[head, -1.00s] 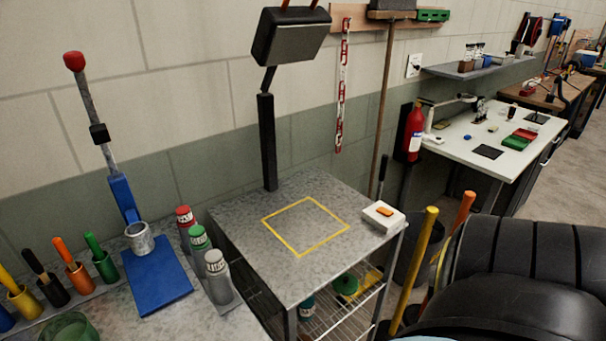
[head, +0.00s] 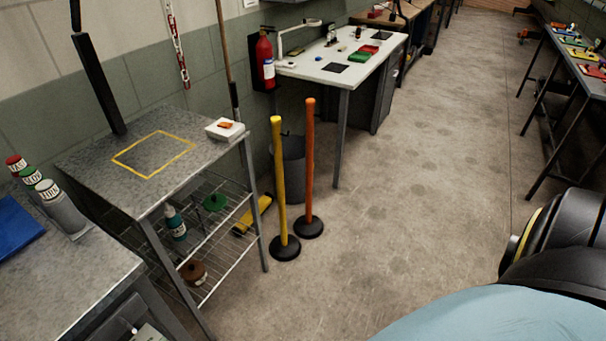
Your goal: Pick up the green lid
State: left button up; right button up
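A round green piece with a small knob, which looks like the green lid (head: 215,202), lies on the upper wire shelf under the grey metal-topped stand (head: 95,165). A teal-labelled bottle (head: 175,224) stands left of it on the shelf. A brown round piece (head: 194,272) with a knob sits lower and nearer. Neither of my grippers is in view. A dark link of my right arm shows at the right edge, well away from the stand.
A yellow post (head: 280,190) and an orange post (head: 309,170) stand on the floor right of the stand, before a grey bin (head: 294,160). A white table (head: 315,72) is behind. Open floor (head: 410,200) lies to the right.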

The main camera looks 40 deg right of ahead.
aim_at(215, 202)
jog(key=u, duration=0.4)
jog(key=k, duration=0.25)
jog(key=z, duration=1.85)
jog(key=i, duration=1.35)
jog(key=u, duration=1.3)
jog(key=i, duration=0.7)
jog(key=u, duration=0.75)
